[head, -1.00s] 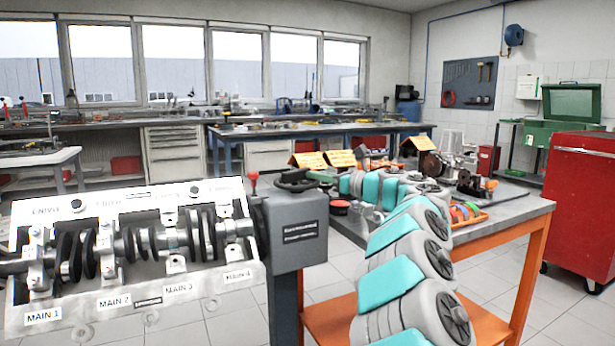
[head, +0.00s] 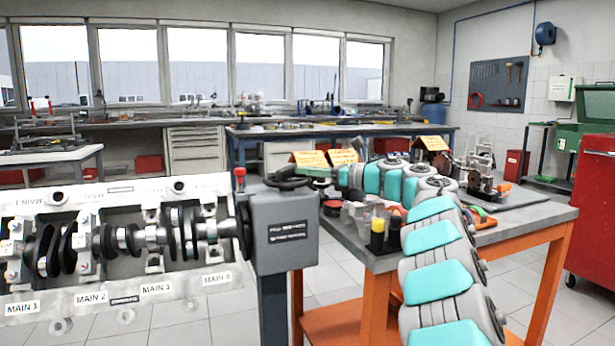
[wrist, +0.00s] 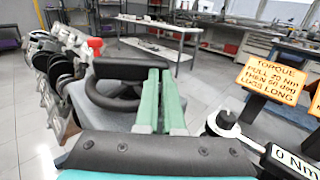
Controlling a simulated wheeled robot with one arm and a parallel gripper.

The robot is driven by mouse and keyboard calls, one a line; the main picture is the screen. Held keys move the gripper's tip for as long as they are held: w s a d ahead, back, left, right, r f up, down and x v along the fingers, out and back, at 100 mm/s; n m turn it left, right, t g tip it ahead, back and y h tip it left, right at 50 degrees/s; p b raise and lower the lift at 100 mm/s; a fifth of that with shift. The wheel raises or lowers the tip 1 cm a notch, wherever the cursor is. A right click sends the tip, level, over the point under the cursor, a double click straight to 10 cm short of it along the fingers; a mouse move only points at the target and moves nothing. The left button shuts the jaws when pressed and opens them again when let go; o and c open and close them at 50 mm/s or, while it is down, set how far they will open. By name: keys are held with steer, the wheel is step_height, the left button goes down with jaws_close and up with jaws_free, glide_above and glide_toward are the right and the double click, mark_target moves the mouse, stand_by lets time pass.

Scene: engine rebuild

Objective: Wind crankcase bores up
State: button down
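The crankcase (head: 110,292) is on a stand at the left of the head view, its bores facing me and the crankshaft (head: 150,238) in its main bearings. Labels MAIN 1 to MAIN 4 run along its lower edge. A grey gearbox (head: 284,232) stands at its right end, with a black handwheel (head: 287,184) on top. The handwheel also shows in the wrist view (wrist: 112,100). My gripper (wrist: 158,74) has green fingers close together, their tips at the right end of the wheel's far rim. I cannot tell whether they clasp the rim.
An orange-legged bench (head: 555,215) is right of the stand, holding bottles (head: 377,232) and engine parts. My grey and teal arm crosses over it. A red cabinet (head: 592,210) stands at the far right. A red-topped pin (head: 239,178) is beside the handwheel.

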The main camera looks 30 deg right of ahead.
steer(key=shift+w+a+f+b, duration=0.1)
steer(key=shift+w+b, duration=0.3)
steer(key=shift+w, duration=0.25)
steer(key=shift+w, duration=0.15)
stand_by(0.4)
